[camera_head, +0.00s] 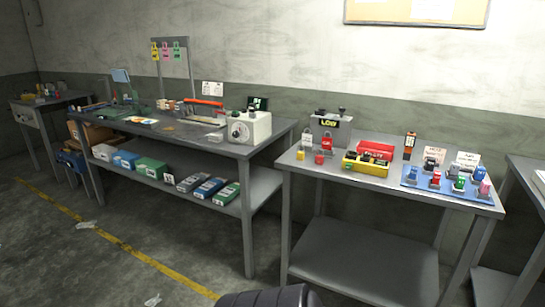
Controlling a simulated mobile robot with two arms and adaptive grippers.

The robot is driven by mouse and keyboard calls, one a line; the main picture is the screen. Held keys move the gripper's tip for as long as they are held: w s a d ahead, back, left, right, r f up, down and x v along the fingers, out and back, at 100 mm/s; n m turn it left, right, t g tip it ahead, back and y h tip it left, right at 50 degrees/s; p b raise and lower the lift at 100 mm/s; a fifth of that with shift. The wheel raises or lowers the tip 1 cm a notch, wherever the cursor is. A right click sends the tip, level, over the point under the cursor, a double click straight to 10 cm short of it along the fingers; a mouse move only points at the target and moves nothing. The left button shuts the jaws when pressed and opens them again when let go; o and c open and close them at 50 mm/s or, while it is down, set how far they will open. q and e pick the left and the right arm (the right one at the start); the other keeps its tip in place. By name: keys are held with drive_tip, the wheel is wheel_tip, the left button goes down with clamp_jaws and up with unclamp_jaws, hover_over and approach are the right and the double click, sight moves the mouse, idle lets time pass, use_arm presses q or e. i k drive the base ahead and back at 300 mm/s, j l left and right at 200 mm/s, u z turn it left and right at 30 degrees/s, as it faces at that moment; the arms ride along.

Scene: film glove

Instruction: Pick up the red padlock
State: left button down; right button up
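A small red padlock (319,159) appears to sit near the front left of the right-hand metal table (330,172), beside a small yellow padlock-like item (300,155). Just behind it is another small red item (327,143), too small to tell if it is a padlock or a tag. A red item (436,177) also stands among several coloured lock-like pieces on a blue mat (410,184) at the table's right. Neither of my grippers can be made out in the view.
A yellow box (365,168) and a red box (377,149) stand mid-table, close to the padlock. A long workbench (150,128) with a grey-white machine (249,127) stands to the left. Open floor (150,230) lies in front, with scraps on it.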

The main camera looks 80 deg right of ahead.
sight(319, 159)
drive_tip(key=z, duration=3.1)
